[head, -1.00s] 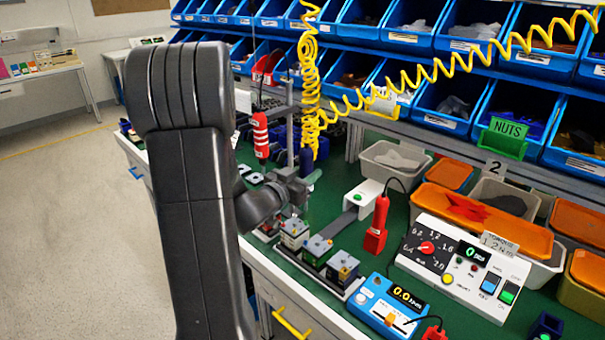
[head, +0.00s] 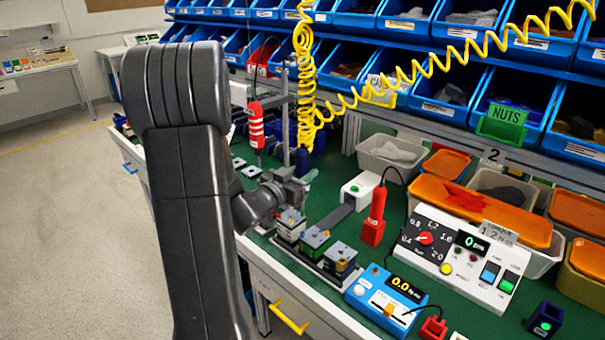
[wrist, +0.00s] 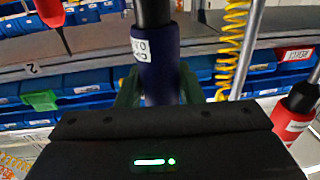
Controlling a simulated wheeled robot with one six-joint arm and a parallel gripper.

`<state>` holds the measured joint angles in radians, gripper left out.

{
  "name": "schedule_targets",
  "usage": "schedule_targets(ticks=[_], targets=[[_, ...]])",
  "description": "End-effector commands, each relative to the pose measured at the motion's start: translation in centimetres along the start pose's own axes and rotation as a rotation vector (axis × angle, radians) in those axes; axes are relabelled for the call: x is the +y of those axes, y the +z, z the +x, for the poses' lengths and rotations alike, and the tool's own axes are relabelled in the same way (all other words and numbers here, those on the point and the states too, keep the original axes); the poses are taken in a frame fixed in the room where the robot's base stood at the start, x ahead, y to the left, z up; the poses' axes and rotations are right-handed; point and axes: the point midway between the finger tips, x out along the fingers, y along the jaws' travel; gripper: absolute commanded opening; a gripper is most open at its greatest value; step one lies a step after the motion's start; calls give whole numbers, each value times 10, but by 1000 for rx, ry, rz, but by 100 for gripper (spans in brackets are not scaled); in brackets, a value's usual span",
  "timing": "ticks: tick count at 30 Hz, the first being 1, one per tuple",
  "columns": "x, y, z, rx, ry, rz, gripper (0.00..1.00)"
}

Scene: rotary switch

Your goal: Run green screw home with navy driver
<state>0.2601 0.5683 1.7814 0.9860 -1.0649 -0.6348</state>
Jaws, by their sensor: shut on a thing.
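The navy driver (head: 303,160) hangs upright under the yellow coiled cord, above the green bench. My gripper (head: 297,180) is shut around it. In the wrist view the navy driver (wrist: 160,68), with a white label, stands between my dark green fingers (wrist: 158,92). Its lower end and tip are hidden by my gripper. Three small blocks stand in a row on a rail in front of and below my gripper: the near one (head: 340,259), the middle one (head: 314,239) and the far one (head: 289,225). Small coloured dots show on their tops. I cannot tell which is the green screw.
A red-and-white driver (head: 256,128) hangs left of the navy one. A red handheld tool (head: 375,212) stands upright beside a white feeder (head: 360,188). A blue display box (head: 385,298) and a torque console (head: 464,257) reading 0 stand to the right. Blue bins fill the back.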

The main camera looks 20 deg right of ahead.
Motion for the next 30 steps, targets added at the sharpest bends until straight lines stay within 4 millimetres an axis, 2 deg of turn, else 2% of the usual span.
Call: schedule_targets(ticks=[30], targets=[[0,13,0,2,0,1,0]])
